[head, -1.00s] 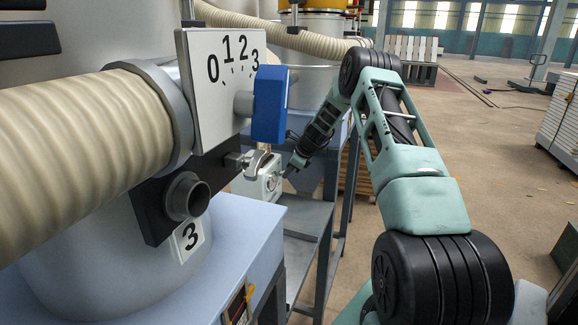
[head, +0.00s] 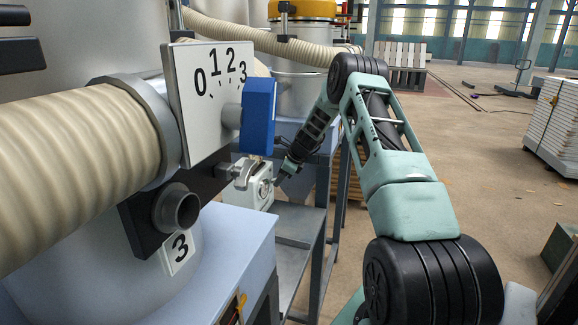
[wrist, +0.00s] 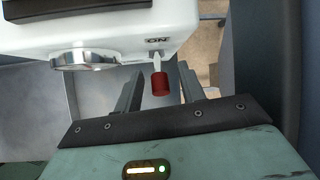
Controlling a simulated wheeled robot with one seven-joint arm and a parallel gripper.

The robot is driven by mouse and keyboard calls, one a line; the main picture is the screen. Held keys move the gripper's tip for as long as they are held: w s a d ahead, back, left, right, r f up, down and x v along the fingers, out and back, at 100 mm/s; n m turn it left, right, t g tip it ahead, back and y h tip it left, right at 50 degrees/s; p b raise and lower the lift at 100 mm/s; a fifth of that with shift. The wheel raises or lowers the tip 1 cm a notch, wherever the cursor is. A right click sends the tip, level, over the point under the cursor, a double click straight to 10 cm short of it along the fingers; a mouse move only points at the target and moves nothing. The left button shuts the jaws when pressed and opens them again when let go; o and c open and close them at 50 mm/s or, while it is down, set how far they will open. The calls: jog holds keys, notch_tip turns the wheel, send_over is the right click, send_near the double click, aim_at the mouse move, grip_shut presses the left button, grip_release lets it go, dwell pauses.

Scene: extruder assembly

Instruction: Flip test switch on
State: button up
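The test switch is a small metal lever with a red cylindrical tip (wrist: 160,84). It hangs below a white housing (wrist: 110,40) in the wrist view, beside the printed word ON. My gripper (wrist: 162,72) is open, with one dark finger on each side of the red tip. Gaps show between the tip and both fingers. In the head view, the white housing (head: 252,200) sits below the blue knob, and my gripper (head: 279,181) is at its right side. The lever is too small to make out there.
A dial plate (head: 205,105) numbered 0 to 3, with a blue knob (head: 259,115), stands above the housing. A thick ribbed hose (head: 75,155) and a short black pipe (head: 178,208) are at left. A grey metal stand (head: 300,222) is below. Open floor lies to the right.

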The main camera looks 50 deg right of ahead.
jog(key=b+v, duration=0.5)
jog(key=v, duration=1.2)
jog(key=shift+s+f, duration=0.1)
jog(key=shift+f, duration=0.1)
